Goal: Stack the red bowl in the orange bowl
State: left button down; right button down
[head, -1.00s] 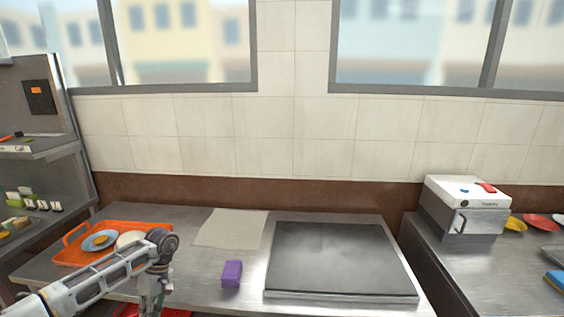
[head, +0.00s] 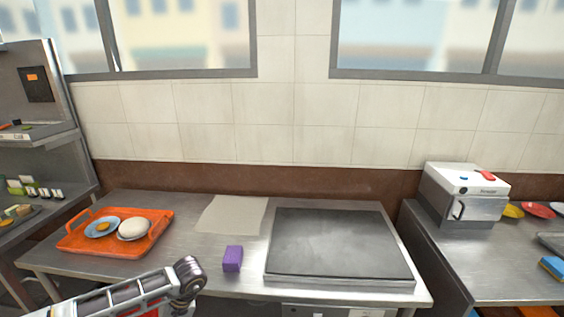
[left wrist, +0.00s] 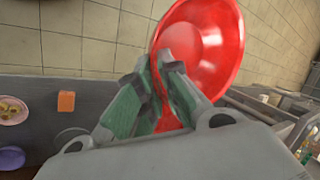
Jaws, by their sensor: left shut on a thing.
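The red bowl (left wrist: 205,45) is in the left wrist view, tilted, with its rim between the fingers of my left gripper (left wrist: 160,72). The gripper is shut on it, and tiled floor shows behind. In the head view only a small red patch (head: 152,312), probably this bowl, shows at the bottom edge behind my left arm; the gripper itself is out of that frame. I cannot pick out an orange bowl for certain; a yellow-orange dish (head: 513,210) lies on the right counter. My right gripper is not in view.
An orange tray (head: 75,243) with a blue plate (head: 101,228) and a white bun (head: 134,229) is at the steel table's left. A purple block (head: 232,259) sits beside a dark griddle plate (head: 340,245). A white-topped box (head: 465,195) and red dish (head: 538,209) stand right.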

pick_arm(q)
jog(key=shift+d+m+t, duration=1)
jog(key=shift+d+m, duration=1)
jog(key=shift+d, duration=1.75)
jog(key=w+d+r+m, duration=0.1)
jog(key=w+d+r, duration=0.2)
jog(key=w+r, duration=0.6)
jog(key=shift+d+r+m+t+y, duration=0.3)
jog(key=shift+r, duration=0.85)
jog(key=shift+w, duration=0.1)
